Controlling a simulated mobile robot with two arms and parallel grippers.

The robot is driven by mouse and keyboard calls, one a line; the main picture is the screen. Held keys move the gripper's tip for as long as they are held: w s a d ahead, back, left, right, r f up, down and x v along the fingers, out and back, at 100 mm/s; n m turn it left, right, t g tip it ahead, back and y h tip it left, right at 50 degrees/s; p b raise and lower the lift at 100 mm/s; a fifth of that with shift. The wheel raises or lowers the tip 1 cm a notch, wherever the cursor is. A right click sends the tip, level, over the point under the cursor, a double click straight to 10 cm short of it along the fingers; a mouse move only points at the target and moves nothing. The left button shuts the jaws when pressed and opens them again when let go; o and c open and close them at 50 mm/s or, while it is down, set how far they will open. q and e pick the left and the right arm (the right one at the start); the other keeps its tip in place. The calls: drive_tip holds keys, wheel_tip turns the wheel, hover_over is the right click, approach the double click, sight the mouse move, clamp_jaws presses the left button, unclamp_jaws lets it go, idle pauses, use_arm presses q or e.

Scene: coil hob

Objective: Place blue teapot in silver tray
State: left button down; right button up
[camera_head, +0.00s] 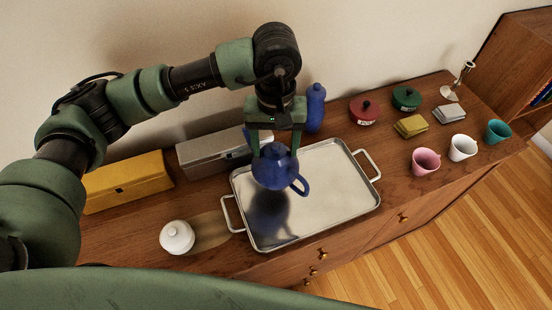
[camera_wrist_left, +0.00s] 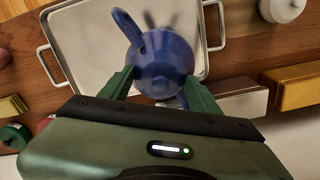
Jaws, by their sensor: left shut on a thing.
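The blue teapot (camera_head: 274,172) hangs in my left gripper (camera_head: 274,143), whose two green fingers are shut on it. The teapot is above the silver tray (camera_head: 333,205), and its dark reflection shows on the tray's surface. In the left wrist view the teapot (camera_wrist_left: 160,62) sits between the fingers of the left gripper (camera_wrist_left: 158,85), with the tray (camera_wrist_left: 85,50) behind it. The tray lies flat on the wooden sideboard and has a handle at each end. I do not see my right gripper.
A white lidded pot (camera_head: 177,237) stands left of the tray. A yellow box (camera_head: 127,181), a grey box (camera_head: 211,152) and a blue bottle (camera_head: 315,108) stand behind. Cups (camera_head: 426,161), red and green lidded pots (camera_head: 364,111) and a candlestick (camera_head: 459,80) are at right.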

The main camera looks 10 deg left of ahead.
use_arm(q)
wheel_tip(320, 180, down, 3)
drive_tip(key=shift+r, duration=0.1)
wheel_tip(320, 180, down, 4)
drive_tip(key=shift+p, duration=0.85)
drive_tip(key=shift+f, duration=0.2)
drive_tip(key=shift+f, duration=0.15)
drive_tip(key=shift+c, duration=1.8)
unclamp_jaws()
